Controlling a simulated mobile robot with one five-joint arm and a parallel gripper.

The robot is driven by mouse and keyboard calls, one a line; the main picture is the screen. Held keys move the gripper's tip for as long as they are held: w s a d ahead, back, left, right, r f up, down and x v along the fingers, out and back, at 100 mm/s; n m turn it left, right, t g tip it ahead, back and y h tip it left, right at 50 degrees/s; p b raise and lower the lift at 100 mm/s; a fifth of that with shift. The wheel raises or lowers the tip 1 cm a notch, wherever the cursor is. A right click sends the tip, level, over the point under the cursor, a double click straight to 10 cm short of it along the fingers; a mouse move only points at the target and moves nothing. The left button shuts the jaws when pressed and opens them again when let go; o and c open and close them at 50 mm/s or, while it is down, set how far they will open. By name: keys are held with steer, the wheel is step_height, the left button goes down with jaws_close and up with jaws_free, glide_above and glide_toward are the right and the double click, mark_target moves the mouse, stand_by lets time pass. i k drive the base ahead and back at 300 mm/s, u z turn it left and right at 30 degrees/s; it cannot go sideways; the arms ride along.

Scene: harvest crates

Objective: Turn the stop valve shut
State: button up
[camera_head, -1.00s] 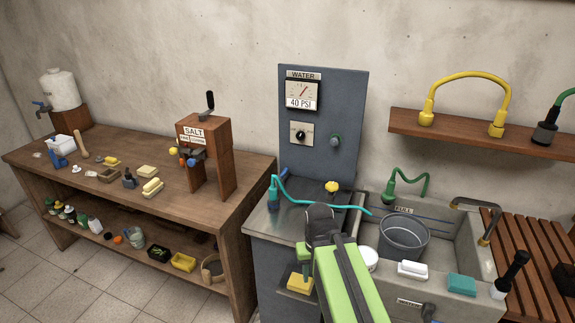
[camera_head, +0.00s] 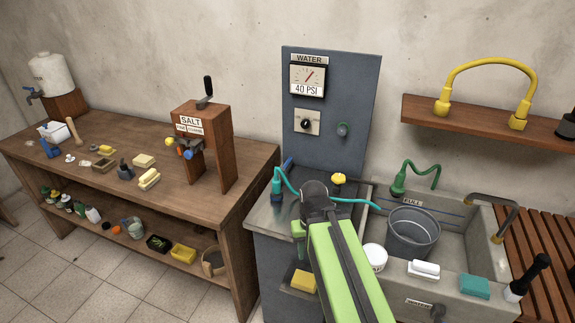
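The grey water panel (camera_head: 355,95) stands upright behind a metal counter and carries a gauge (camera_head: 308,78) reading 40 PSI. Below the gauge is a black round knob (camera_head: 306,124) on a pale plate, with a green-grey knob (camera_head: 343,130) to its right. A yellow knob (camera_head: 338,178) sits on the counter, and a small blue handle (camera_head: 287,163) shows at the panel's lower left. I cannot tell which of these is the stop valve. My gripper (camera_head: 314,192) is over the counter, left of the yellow knob; its fingers are hidden behind my arm.
A teal hose (camera_head: 345,200) crosses the counter near my gripper. A stone sink (camera_head: 455,225) with a grey bucket (camera_head: 414,232) and a white tub (camera_head: 375,257) lies to the right. A wooden bench (camera_head: 240,190) with the salt dispenser (camera_head: 203,140) stands left.

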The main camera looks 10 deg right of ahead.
mark_target(285, 167)
steer(key=z, duration=0.5)
steer(key=k, duration=0.15)
steer(key=u, duration=3.45)
steer(key=k, duration=1.4)
steer(key=z, duration=1.1)
steer(key=i, duration=1.75)
steer(key=u, duration=0.05)
